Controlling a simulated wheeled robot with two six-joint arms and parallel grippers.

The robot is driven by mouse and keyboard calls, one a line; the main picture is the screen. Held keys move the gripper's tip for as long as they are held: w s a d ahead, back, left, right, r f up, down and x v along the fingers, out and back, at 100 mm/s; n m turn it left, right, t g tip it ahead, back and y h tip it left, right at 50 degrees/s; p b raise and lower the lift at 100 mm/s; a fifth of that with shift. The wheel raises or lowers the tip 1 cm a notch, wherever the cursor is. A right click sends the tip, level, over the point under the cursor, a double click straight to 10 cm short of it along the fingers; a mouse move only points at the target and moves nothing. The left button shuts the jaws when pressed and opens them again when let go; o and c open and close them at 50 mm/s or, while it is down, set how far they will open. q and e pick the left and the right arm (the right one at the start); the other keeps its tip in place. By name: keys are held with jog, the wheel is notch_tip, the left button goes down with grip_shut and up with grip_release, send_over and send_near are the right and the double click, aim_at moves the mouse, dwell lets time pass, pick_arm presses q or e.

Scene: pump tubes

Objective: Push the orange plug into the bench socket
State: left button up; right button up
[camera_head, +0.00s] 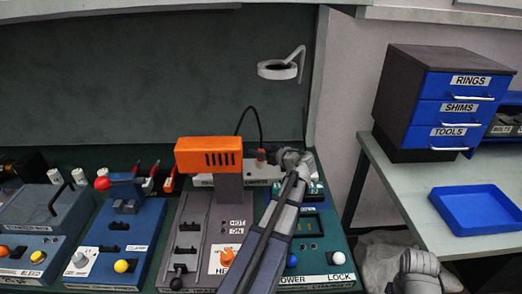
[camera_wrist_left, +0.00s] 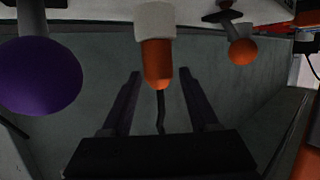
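The orange plug (camera_wrist_left: 157,66) has a black cable trailing from its back, and its front end meets a white collar (camera_wrist_left: 155,20) in the left wrist view. How deep it sits cannot be told. My left gripper (camera_wrist_left: 159,78) is open, with a dark finger on each side of the plug and visible gaps between. In the head view my left arm reaches up to the back of the bench, beside the small plug (camera_head: 262,153) with its arching cable. My right arm shows only as a grey part at the bottom right; its fingers are not seen.
An orange block (camera_head: 209,155) on a grey post stands left of my left gripper. Control boxes with knobs and levers fill the bench front. A purple ball (camera_wrist_left: 40,75) and an orange ball (camera_wrist_left: 242,51) flank the plug. A drawer unit (camera_head: 400,120) and blue tray (camera_head: 475,209) stand right.

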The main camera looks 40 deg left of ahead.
pick_arm(q)
jog(key=shift+o, duration=0.7)
jog(key=p+v, duration=0.2)
jog(key=v, duration=0.5)
jog(key=shift+s+d+r, duration=0.1)
jog(key=shift+s+d, duration=0.05)
jog(key=shift+d, duration=0.2)
dwell(0.6)
